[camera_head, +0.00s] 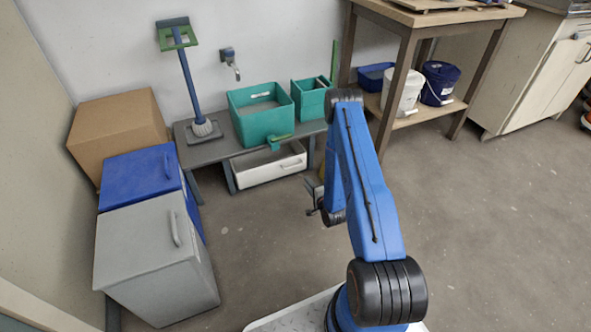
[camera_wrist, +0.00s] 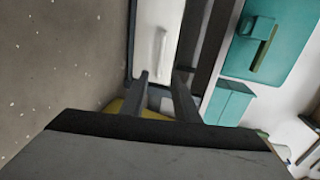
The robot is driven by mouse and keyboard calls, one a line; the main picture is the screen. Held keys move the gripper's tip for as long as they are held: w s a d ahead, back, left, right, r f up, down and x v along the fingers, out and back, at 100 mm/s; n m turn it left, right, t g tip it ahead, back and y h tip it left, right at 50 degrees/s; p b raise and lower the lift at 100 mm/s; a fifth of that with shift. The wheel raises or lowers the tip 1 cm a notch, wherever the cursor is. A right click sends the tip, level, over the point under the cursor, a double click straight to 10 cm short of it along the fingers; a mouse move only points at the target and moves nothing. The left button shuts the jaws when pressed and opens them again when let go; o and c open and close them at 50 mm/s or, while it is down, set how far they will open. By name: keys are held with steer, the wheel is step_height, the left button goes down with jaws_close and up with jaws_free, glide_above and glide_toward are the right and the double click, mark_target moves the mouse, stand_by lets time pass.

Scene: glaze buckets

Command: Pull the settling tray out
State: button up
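The settling tray (camera_head: 258,177) is a white, drawer-like tray under the low grey bench. Its front bears a pale bar handle (camera_head: 291,163). In the wrist view the tray front (camera_wrist: 146,38) shows at the top, turned sideways, with the handle (camera_wrist: 161,50) running up and down. My gripper (camera_head: 312,207) is in front of the tray, lower and to the right in the head view. In the wrist view its two fingers (camera_wrist: 162,82) are apart with a clear gap. The handle shows ahead, beyond the fingertips, and nothing is held.
On the bench (camera_head: 206,153) stand a large teal bin (camera_head: 262,122), a smaller teal bin (camera_head: 309,99) and a blue post (camera_head: 189,85). Blue (camera_head: 140,178) and grey (camera_head: 155,245) boxes stand at left. A wooden table (camera_head: 430,17) stands at right. The middle floor is clear.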

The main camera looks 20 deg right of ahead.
steer(key=x, duration=1.6)
steer(key=shift+w, duration=0.3)
jaws_close()
